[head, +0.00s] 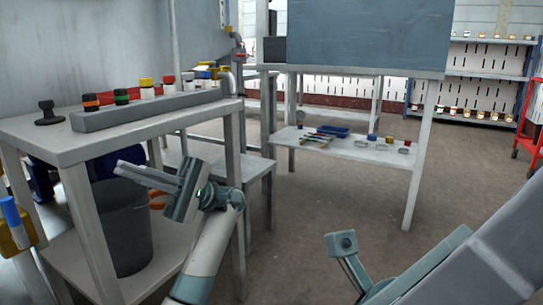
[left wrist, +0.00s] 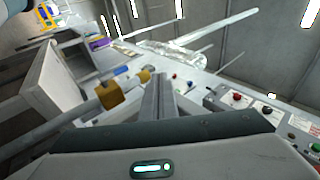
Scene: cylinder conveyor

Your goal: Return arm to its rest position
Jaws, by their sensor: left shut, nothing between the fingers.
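My left arm comes up from the bottom of the head view. Its gripper (head: 120,168) points left, in front of the grey table at the left and below its top. The fingers lie together with nothing between them. In the left wrist view the shut fingers (left wrist: 161,78) stick up from the dark palm, and no object is held. Parts of my right arm show at the lower right of the head view; its gripper cannot be made out.
The left table (head: 60,140) carries a grey rack (head: 150,111) with several coloured-capped cylinders. A dark bin (head: 123,230) stands on its lower shelf, close to my left gripper. A farther table (head: 350,149) holds a blue tray (head: 333,130). Open floor (head: 310,205) lies in the middle.

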